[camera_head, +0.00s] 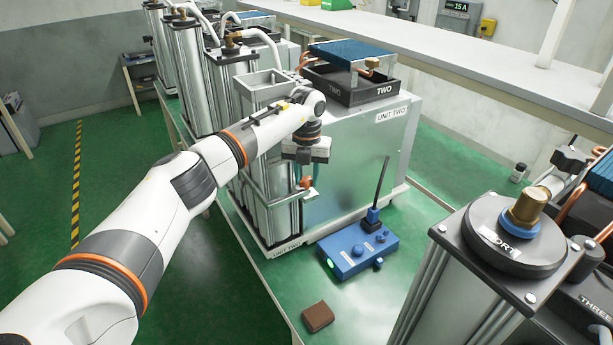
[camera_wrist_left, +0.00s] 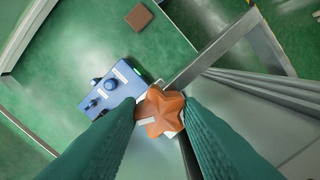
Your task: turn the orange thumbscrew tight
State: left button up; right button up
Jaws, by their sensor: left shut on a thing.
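The orange thumbscrew (camera_head: 306,183) is a star-shaped knob on the front of the metal column frame of unit two. In the left wrist view the thumbscrew (camera_wrist_left: 161,112) sits between the two green ribbed fingers of my left gripper (camera_wrist_left: 160,118). The fingers are shut on it from both sides and hide its edges. In the head view my left gripper (camera_head: 302,178) points down at the thumbscrew, and its fingers are partly hidden. My right gripper is in neither view.
A blue control box (camera_head: 357,251) with a green light and dark cable stands on the green bench by unit two (camera_head: 350,150). A brown block (camera_head: 318,317) lies in front. A column with a brass fitting (camera_head: 525,207) stands at the right. Bench around the block is clear.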

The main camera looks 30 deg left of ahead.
aim_at(307, 179)
pick_arm(q)
jog(key=shift+r, duration=0.1)
jog(key=o, duration=1)
jog(key=shift+r+b, duration=2)
jog(key=shift+r, duration=4)
jog(key=shift+f, duration=0.1)
